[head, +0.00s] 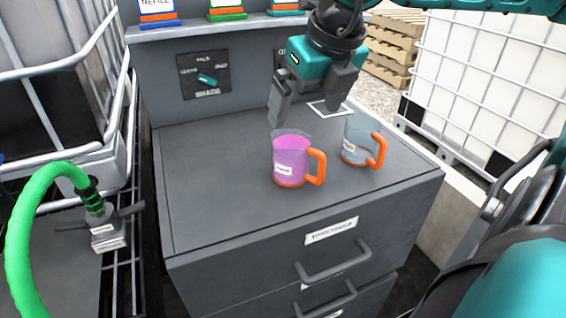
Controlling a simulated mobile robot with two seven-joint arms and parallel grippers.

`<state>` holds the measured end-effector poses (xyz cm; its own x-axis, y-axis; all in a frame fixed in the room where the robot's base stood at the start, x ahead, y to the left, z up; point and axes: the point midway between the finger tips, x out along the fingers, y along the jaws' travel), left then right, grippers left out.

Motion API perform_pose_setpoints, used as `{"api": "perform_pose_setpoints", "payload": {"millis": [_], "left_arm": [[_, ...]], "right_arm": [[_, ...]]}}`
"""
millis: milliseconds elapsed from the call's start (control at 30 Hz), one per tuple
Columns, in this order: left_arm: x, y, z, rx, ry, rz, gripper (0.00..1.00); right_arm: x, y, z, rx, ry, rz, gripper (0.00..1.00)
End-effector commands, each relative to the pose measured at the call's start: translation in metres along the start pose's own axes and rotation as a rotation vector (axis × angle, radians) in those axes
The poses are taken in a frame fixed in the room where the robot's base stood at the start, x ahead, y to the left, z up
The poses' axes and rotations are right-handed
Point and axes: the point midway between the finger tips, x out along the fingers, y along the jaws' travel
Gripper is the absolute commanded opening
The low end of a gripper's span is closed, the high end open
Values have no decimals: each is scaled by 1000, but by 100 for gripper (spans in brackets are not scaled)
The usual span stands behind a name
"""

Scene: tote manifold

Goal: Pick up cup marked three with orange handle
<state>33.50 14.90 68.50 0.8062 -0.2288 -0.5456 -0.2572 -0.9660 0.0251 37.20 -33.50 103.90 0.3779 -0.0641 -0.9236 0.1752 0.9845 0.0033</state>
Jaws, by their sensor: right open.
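Two clear measuring cups with orange handles and orange bases stand upright on the grey cabinet top. The nearer cup (291,158) holds pink liquid, and its handle points right. The other cup (358,143) is behind it to the right and looks empty, with its handle also to the right. Each has a small white label too small to read, so I cannot tell which is marked three. My right gripper (305,114) is open and empty, above the cabinet top behind the cups, fingers pointing down. My left gripper is not in view.
The grey cabinet (205,190) has a clear left side on top. A panel with a teal knob (207,79) is behind it. A white-outlined square (331,107) lies at the back right. Caged white totes flank both sides; a green hose (28,222) is at left.

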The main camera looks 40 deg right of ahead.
Motion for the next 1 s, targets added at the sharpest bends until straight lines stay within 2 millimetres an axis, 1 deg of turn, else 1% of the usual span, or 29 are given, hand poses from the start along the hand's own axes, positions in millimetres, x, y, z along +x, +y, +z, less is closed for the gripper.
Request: {"api": "perform_pose_setpoints", "payload": {"millis": [67,300,400,500,667,900,1000], "left_arm": [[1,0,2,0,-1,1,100],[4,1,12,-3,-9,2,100],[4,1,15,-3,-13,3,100],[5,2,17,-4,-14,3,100],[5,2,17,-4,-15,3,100],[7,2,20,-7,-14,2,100],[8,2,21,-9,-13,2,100]], "right_arm": [[8,-1,-1,-2,2,-10,100],[52,-1,-2,-1,6,-7,100],[64,-1,-1,-1,4,-6,100],[72,-1,-1,-1,3,-6,100],[80,-1,-1,-1,2,-5,100],[111,-3,-4,-2,5,-6,100],[121,-3,-3,-1,3,-5,100]]}}
